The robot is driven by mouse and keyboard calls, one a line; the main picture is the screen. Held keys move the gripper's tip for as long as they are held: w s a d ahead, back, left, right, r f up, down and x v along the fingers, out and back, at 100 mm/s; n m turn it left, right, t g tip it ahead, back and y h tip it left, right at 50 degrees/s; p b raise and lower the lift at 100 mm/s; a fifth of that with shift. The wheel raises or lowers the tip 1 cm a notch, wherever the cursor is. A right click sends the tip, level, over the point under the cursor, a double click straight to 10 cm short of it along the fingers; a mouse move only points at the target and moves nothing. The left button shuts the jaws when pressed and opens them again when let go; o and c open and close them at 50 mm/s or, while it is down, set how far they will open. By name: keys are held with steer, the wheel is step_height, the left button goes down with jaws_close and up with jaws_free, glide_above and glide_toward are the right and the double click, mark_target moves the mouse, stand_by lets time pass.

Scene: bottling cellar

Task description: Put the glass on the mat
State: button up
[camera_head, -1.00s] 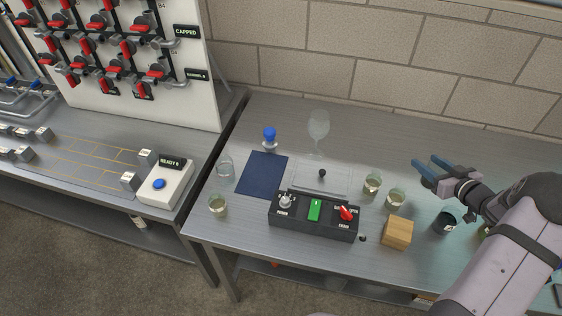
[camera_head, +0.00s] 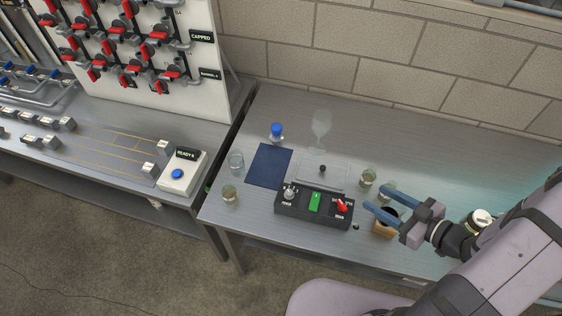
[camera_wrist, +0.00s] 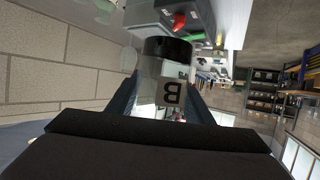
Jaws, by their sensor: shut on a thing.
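The dark blue mat (camera_head: 268,167) lies flat and bare on the left of the bench, well left of my gripper.
A control box (camera_head: 314,208) with a red lever stands between gripper and mat. A clear tray (camera_head: 340,172) and tall stemmed glass (camera_head: 321,126) are behind. A blue-topped bottle (camera_head: 277,132) and tumblers (camera_head: 236,161) (camera_head: 229,194) edge the mat. More tumblers (camera_head: 367,178) are near my gripper.

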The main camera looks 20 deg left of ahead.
steer(key=s+a+f+n+g+y+b, duration=0.1)
steer(key=s+a+f+n+g+b, duration=0.25)
steer(key=a, duration=0.55)
steer(key=s+a+f+n+g+b, duration=0.2)
steer(key=a+n+g+b, duration=0.15)
steer(key=a, duration=0.65)
steer(key=s+a+f+n+g+y+b, duration=0.1)
steer(key=s+a+f+n+g+b, duration=0.2)
steer(key=a, duration=0.6)
steer(key=w+a+r+m+t+b, duration=0.1)
steer(key=a+b, duration=0.3)
steer(key=a, duration=0.6)
steer(key=w+a+r+m+t+b, duration=0.1)
steer(key=a+r+b, duration=0.15)
steer(key=a, duration=0.65)
steer(key=w+a+r+m+t+h+b, duration=0.1)
steer(key=w+r+m+t, duration=0.35)
steer(key=w, duration=0.25)
steer(key=w+a+r+m+t+h+b, duration=0.1)
steer(key=w+r+m+t+h, duration=0.15)
steer(key=w+m+t, duration=0.4)
steer(key=w+d+f+m+t+h, duration=0.1)
steer(key=w+d+f+m+h, duration=0.1)
steer(key=w+d+f+h, duration=0.1)
steer(key=w+d+f+m+t+h, duration=0.1)
steer(key=w+d+f+m+h, duration=0.2)
steer(key=d, duration=0.5)
steer(key=shift+w+d+f+t, duration=0.15)
steer(key=shift+w+f+t, duration=0.3)
steer(key=shift+w, duration=0.6)
